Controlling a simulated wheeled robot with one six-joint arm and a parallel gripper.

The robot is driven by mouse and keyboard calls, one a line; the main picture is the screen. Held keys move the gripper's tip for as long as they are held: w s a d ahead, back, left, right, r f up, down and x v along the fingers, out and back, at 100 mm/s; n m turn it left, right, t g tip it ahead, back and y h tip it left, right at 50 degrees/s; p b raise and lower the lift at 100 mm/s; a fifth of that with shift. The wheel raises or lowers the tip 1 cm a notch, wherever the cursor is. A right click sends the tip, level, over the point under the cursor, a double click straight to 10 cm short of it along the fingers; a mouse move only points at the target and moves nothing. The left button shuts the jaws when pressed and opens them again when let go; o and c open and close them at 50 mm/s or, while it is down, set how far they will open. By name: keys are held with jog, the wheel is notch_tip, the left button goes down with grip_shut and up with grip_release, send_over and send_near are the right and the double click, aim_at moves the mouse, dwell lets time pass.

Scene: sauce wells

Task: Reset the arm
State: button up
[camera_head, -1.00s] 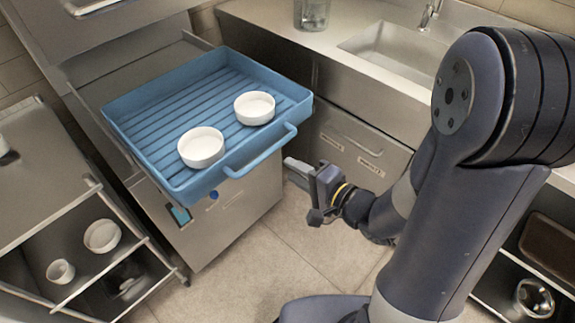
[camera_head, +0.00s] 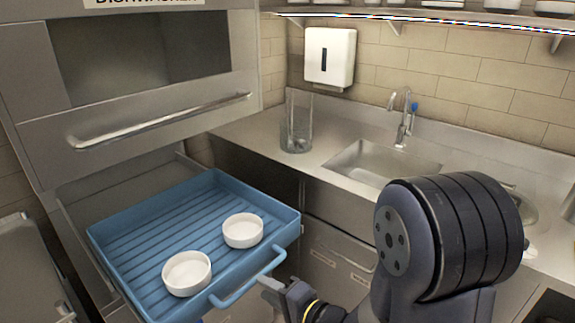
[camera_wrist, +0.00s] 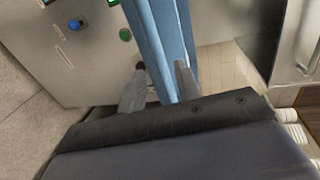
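My gripper (camera_head: 268,284) is near the front of the blue tray (camera_head: 140,222), just beside and below the tray's handle (camera_head: 250,281). In the wrist view my gripper (camera_wrist: 161,68) has its two fingers apart, with the tray's blue edge (camera_wrist: 160,25) showing between and beyond them. I see nothing held, and I cannot tell whether a finger touches the tray. My arm (camera_head: 425,240) is bent at the right of the head view.
Two white bowls (camera_head: 187,273) (camera_head: 243,231) stand in the tray, which is pulled out below the dishwasher (camera_head: 150,110). A counter with a glass container (camera_head: 297,125), a sink (camera_head: 375,163) and a tap (camera_head: 404,120) lies behind. A paper dispenser (camera_head: 330,56) hangs on the wall.

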aim_at(252, 280)
jog(key=x, duration=0.5)
jog(key=shift+w+a, duration=0.2)
jog(key=shift+a, duration=0.1)
